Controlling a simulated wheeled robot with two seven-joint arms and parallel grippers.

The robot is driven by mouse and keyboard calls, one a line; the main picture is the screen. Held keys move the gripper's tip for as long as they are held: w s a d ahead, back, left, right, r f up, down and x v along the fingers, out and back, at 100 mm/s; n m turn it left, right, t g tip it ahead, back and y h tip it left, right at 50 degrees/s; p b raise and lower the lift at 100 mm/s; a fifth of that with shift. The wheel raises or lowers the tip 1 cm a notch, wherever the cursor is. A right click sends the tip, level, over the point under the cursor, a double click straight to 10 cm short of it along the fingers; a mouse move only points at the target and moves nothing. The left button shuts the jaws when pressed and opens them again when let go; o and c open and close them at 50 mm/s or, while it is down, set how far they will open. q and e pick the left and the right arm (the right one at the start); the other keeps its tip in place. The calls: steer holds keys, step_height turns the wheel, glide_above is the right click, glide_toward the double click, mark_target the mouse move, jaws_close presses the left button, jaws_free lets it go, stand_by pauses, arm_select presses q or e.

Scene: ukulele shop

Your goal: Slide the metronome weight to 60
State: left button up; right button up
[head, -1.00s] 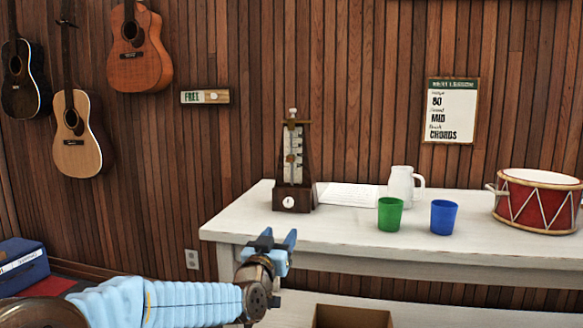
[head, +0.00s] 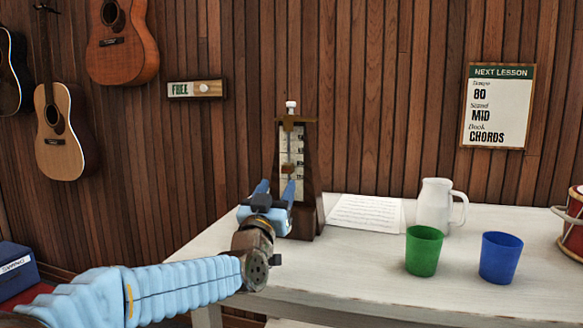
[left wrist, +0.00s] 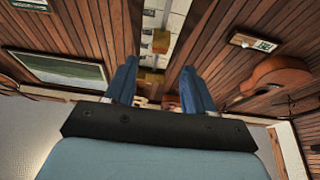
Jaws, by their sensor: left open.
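The dark wooden metronome (head: 311,190) stands upright at the table's back left, with a pale numbered scale and a rod with a white tip. Contact is not visible.
On the white table (head: 345,285) are a paper sheet (head: 366,213), white pitcher (head: 435,205), green cup (head: 424,251), blue cup (head: 500,258) and red drum (head: 573,235). A wall board (head: 497,107) reads 80, MID, CHORDS. The front left tabletop is clear.

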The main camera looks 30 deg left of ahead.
mark_target(286, 170)
arm_select(q)
steer(key=p+x, duration=0.2)
steer(key=x, duration=0.5)
steer(key=shift+w+a+r, duration=0.1)
steer(key=shift+w+r, duration=0.05)
steer(key=shift+w, duration=0.25)
steer(key=shift+c, duration=0.3)
jaws_close()
